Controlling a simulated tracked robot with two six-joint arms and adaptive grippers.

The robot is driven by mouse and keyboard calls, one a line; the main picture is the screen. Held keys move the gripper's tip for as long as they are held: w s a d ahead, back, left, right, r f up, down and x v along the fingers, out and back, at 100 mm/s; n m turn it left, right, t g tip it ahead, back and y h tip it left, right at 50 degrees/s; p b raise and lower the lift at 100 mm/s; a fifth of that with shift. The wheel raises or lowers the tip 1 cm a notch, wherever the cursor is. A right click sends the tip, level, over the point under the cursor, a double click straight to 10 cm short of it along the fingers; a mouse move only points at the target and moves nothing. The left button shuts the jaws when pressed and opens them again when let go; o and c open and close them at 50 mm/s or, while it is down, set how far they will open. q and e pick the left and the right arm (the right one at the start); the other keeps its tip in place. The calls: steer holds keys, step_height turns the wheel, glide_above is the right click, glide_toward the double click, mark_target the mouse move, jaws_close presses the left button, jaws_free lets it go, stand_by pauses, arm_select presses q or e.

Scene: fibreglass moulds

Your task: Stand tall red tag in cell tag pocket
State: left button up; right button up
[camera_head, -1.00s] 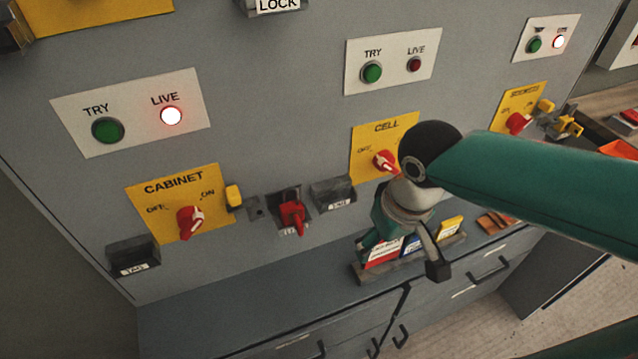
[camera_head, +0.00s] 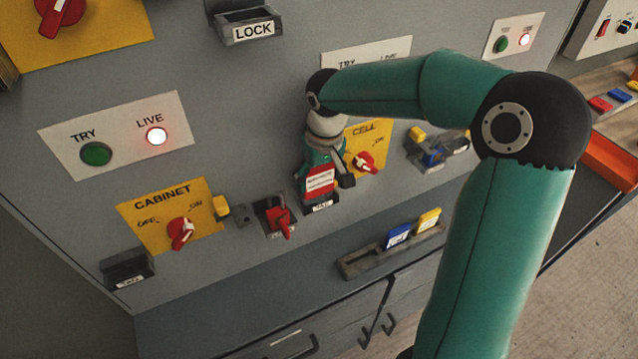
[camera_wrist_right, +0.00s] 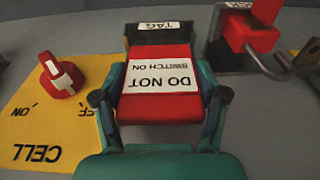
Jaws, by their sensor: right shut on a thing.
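My right gripper (camera_head: 324,172) is shut on the red tag (camera_head: 319,182), which has a white label. It holds the tag in front of the panel, left of the yellow CELL plate (camera_head: 366,143). In the right wrist view the red tag (camera_wrist_right: 157,108), reading DO NOT SWITCH ON, sits between the two fingers (camera_wrist_right: 160,97). Its far end meets the dark cell tag pocket (camera_wrist_right: 150,28), marked TAG. In the head view the pocket (camera_head: 321,207) shows just below the tag, mostly covered. I cannot tell how deep the tag is in it. My left gripper is not in view.
A red device on a bracket (camera_head: 275,217) is close left of the pocket. The red CELL switch (camera_head: 365,162) is close right. Below, a tag rack (camera_head: 362,266) on the ledge holds a blue tag (camera_head: 397,236) and a yellow tag (camera_head: 429,219).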

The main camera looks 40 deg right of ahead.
mark_target(319, 193)
step_height(319, 193, down, 3)
steer(key=shift+f, duration=0.15)
steer(key=shift+s+f, duration=0.1)
steer(key=shift+f, duration=0.2)
steer(key=o, duration=0.8)
steer(key=shift+a+f, duration=0.1)
steer(key=shift+c, duration=0.2)
steer(key=shift+o, duration=0.9)
steer(key=shift+f, duration=0.1)
steer(key=shift+r, duration=0.2)
